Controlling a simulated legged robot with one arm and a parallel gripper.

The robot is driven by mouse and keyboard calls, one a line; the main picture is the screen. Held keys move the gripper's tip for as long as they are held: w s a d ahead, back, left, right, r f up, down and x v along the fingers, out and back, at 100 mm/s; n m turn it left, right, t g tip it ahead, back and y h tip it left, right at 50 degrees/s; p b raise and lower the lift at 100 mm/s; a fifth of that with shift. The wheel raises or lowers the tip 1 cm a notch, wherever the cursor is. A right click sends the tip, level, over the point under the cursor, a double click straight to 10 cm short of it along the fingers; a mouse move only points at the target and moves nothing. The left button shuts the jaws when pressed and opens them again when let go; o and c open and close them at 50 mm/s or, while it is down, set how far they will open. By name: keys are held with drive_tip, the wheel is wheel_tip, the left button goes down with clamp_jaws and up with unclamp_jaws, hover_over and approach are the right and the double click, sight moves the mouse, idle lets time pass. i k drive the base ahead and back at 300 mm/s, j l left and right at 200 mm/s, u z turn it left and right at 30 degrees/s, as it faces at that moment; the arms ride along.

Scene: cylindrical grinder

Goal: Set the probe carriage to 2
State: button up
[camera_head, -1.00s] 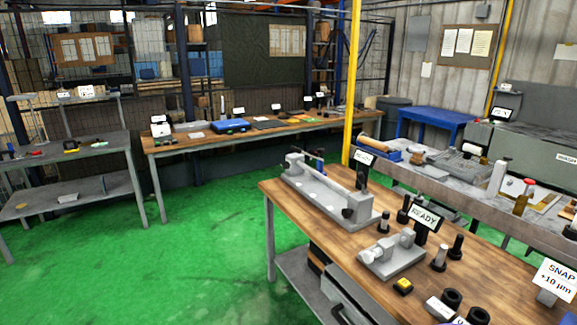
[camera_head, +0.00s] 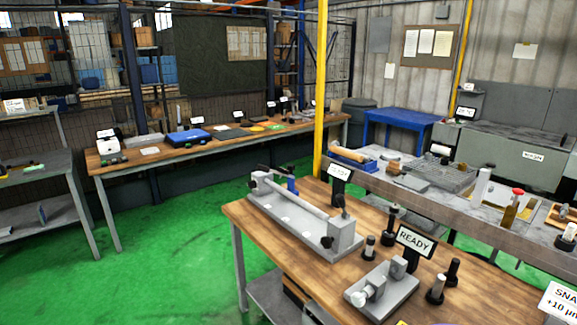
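No part is plainly marked as the probe carriage, and I cannot read any scale. A long grey fixture with a rod along it (camera_head: 300,226) stands on the wooden bench (camera_head: 345,281) in front of me, with dark knobs and a blue part at its far end. Nearer, a small grey fixture (camera_head: 385,292) with a light round knob sits beside a sign reading READY (camera_head: 415,242). My gripper is not in view.
Several dark and metal posts (camera_head: 453,271) stand around the small fixture. A SNAP +10 µm card (camera_head: 565,303) is at the right. A grey bench with tools (camera_head: 460,201) runs behind. Green floor (camera_head: 165,270) is open to the left. A yellow post (camera_head: 320,90) rises behind the bench.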

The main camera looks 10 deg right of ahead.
sight(290, 167)
drive_tip(key=i+j+z, duration=0.1)
drive_tip(key=z, duration=0.3)
drive_tip(key=i+j+z, duration=0.2)
drive_tip(key=z, duration=0.2)
drive_tip(key=i+j+z, duration=0.1)
drive_tip(key=z, duration=0.35)
drive_tip(key=i+j+z, duration=0.15)
drive_tip(key=j, duration=0.5)
drive_tip(key=i+j+z, duration=0.2)
drive_tip(key=j, duration=0.45)
drive_tip(key=i+j+z, duration=0.15)
drive_tip(key=j, duration=0.5)
drive_tip(key=j+z, duration=0.15)
drive_tip(key=j, duration=0.5)
